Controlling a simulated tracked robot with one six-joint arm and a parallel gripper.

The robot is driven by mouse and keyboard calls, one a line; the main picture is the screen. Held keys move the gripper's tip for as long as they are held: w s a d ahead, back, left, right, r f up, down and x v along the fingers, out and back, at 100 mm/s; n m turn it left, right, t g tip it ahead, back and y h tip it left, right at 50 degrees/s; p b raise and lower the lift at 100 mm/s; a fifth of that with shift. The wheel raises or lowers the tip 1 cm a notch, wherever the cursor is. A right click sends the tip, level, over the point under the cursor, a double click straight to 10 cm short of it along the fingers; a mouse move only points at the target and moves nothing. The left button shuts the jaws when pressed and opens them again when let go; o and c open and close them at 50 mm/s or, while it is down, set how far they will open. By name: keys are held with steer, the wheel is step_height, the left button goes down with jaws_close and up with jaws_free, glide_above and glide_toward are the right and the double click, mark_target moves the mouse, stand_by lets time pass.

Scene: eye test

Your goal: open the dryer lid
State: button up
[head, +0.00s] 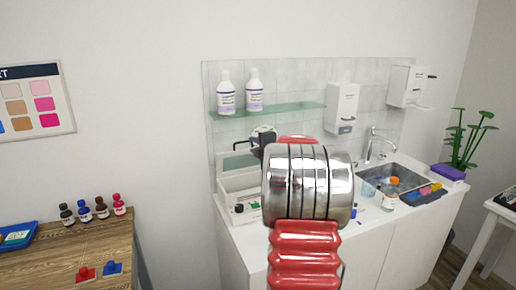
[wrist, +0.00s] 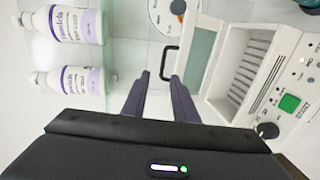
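The dryer (wrist: 290,75) is a white box with a control panel, at the right of the wrist view, which shows the scene turned sideways. Its slotted inside is uncovered. Its lid (wrist: 200,55), with a greenish pane, stands raised at the side away from the panel. A black handle (wrist: 165,62) sticks out from the lid. My gripper (wrist: 159,76) is open and empty, its two dark fingers apart. The handle shows near the right fingertip; I cannot tell whether they touch. In the head view, the dryer (head: 229,210) is partly hidden behind my arm, and the lid (head: 238,161) stands upright.
Two white bottles (head: 226,93) (head: 254,91) stand on a glass shelf (head: 285,110) above the dryer. A sink (head: 400,178) and dispensers (head: 342,108) are to the right. A wooden table (head: 55,255) with small bottles is at the left.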

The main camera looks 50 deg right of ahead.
steer(key=v, duration=0.3)
steer(key=shift+c, duration=0.4)
